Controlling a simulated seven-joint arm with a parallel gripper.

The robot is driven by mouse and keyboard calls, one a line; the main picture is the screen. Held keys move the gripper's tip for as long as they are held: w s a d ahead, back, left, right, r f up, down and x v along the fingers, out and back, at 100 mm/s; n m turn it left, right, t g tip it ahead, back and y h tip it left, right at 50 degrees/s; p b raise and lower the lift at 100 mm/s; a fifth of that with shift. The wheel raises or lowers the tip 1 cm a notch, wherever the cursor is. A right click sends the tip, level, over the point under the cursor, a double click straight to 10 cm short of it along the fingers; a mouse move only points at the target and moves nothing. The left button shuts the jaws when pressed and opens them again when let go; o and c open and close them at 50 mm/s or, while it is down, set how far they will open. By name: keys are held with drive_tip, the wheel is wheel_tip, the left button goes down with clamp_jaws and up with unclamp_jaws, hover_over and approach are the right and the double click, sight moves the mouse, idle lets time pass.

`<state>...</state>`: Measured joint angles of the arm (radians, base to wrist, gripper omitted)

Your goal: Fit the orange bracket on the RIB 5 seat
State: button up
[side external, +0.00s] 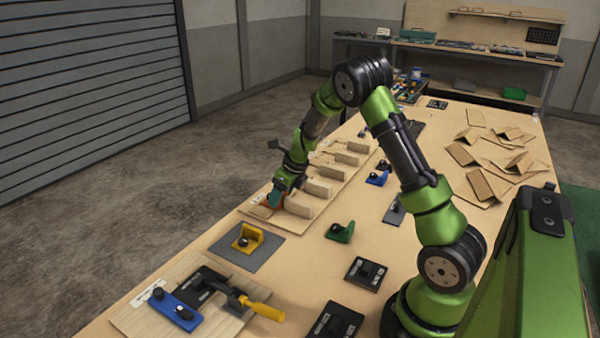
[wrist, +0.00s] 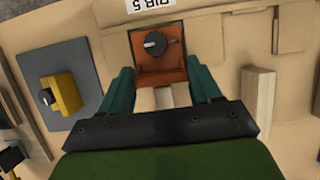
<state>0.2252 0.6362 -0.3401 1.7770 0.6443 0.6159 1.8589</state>
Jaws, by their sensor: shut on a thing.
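The orange bracket (wrist: 158,66) is between the two teal fingers of my gripper (wrist: 160,80) in the wrist view. It has a dark knob with a pale pointer line on its base. In the side view the bracket (side external: 274,199) shows as a small orange patch under my gripper (side external: 277,195), which is shut on it. The RIB 5 label (wrist: 152,4), upside down in the wrist view, lies just beyond the bracket. The bracket is low over the ribbed board (side external: 262,212) at its near end. I cannot tell whether it touches the seat, which is largely hidden.
A yellow bracket (side external: 246,238) stands on a grey plate left of my gripper in the wrist view. Wooden ribs (side external: 318,187) line the board. A green bracket (side external: 340,232), blue bracket (side external: 377,178) and yellow-handled clamp (side external: 260,307) are on the table. Cardboard pieces (side external: 483,188) lie at right.

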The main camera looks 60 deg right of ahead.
drive_tip(key=shift+f, duration=0.35)
idle(0.3)
drive_tip(key=o, duration=1.2)
drive_tip(key=v, duration=1.7)
drive_tip(key=shift+w, duration=0.1)
